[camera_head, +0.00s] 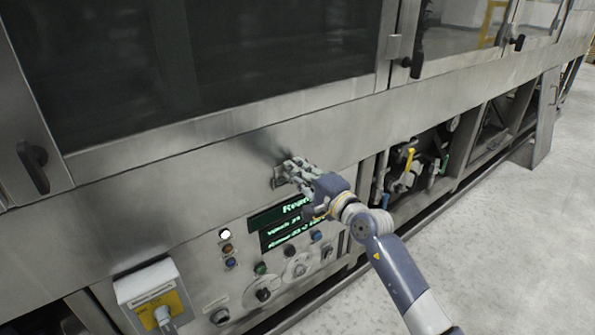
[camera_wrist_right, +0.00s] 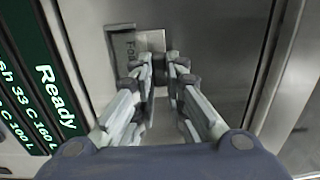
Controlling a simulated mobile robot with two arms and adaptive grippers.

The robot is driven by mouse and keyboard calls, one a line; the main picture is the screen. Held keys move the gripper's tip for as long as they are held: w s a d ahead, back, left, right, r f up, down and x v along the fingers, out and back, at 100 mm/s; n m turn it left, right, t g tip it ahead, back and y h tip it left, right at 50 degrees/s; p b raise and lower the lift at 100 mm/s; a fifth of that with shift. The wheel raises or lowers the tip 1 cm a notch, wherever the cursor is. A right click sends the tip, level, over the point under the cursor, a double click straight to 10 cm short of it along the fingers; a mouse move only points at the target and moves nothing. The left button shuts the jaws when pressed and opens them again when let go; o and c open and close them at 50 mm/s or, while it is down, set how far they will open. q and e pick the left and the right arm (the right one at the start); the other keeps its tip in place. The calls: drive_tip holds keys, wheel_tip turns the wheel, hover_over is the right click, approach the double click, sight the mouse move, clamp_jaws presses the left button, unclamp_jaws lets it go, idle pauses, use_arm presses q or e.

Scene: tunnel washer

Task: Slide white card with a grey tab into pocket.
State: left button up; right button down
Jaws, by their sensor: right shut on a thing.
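My right gripper (camera_head: 287,170) is up against the front panel of the machine, just above the green-lettered display. It is shut, and its fingertips meet in the right wrist view (camera_wrist_right: 160,65). A pale piece of the white card (camera_wrist_right: 152,40) shows just beyond the fingertips; its grey tab is hidden between the fingers. The pocket (camera_wrist_right: 122,45) is a small grey metal holder with partly readable lettering, beside and behind the card. In the head view the pocket (camera_head: 278,177) is mostly covered by the fingers. How far the card is in the pocket cannot be told.
The display (camera_head: 283,222) lies just below the gripper, with buttons and knobs (camera_head: 263,294) under it. A grey switch box (camera_head: 155,297) juts out at lower left. An open bay with pipes (camera_head: 405,165) is to the right. The floor at right is clear.

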drive_tip(key=c, duration=1.6)
unclamp_jaws()
drive_tip(key=shift+o, duration=0.2)
drive_tip(key=shift+f, duration=0.1)
